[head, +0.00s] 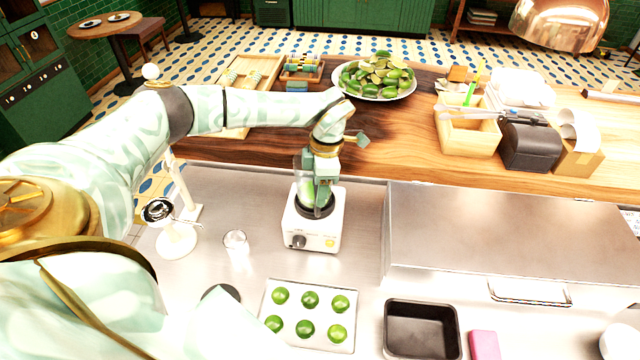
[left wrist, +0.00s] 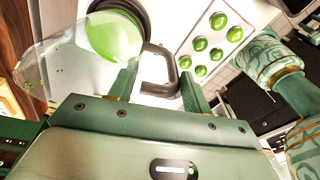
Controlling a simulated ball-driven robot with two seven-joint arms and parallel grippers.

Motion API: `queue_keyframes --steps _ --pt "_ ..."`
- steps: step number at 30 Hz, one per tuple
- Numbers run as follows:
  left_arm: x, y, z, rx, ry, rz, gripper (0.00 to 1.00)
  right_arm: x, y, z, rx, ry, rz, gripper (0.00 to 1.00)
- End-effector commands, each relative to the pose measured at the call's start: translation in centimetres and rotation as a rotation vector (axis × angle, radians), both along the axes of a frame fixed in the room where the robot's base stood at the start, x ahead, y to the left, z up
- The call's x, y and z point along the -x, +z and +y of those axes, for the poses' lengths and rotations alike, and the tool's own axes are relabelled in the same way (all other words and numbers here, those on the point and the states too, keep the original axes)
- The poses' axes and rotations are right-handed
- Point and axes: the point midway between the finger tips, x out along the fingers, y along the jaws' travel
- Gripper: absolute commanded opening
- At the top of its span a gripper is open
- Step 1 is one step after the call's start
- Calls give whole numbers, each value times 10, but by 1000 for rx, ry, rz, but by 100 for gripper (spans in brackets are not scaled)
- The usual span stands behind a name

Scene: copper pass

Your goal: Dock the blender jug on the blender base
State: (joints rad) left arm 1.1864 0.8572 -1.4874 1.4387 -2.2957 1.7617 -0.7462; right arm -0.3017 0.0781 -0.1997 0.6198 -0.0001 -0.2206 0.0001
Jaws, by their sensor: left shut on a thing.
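The blender jug (head: 305,185) is clear with green content and a dark collar at its bottom. It stands roughly upright over the white blender base (head: 300,228), which has a dark knob and a yellow button. Whether the jug is fully seated cannot be told. My left gripper (head: 325,160) is shut on the jug's handle and partly hides the jug. In the left wrist view the grey handle (left wrist: 158,72) lies between the fingers, with the jug (left wrist: 65,50) to its left. My right gripper is not in view.
A tray of limes (head: 310,312) lies in front of the base. A small glass (head: 236,243) and a white stand (head: 177,240) are to its left. A steel box (head: 490,230) is to the right, with a black pan (head: 421,328) in front. A wooden counter (head: 400,140) runs behind.

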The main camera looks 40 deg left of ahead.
Motion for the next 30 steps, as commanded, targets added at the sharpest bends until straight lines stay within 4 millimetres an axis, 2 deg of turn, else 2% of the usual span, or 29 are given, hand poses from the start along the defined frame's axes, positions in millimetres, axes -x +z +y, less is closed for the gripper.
queue_keyframes --steps 30 --pt "-1 1 -1 1 1 -1 2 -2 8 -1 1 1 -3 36"
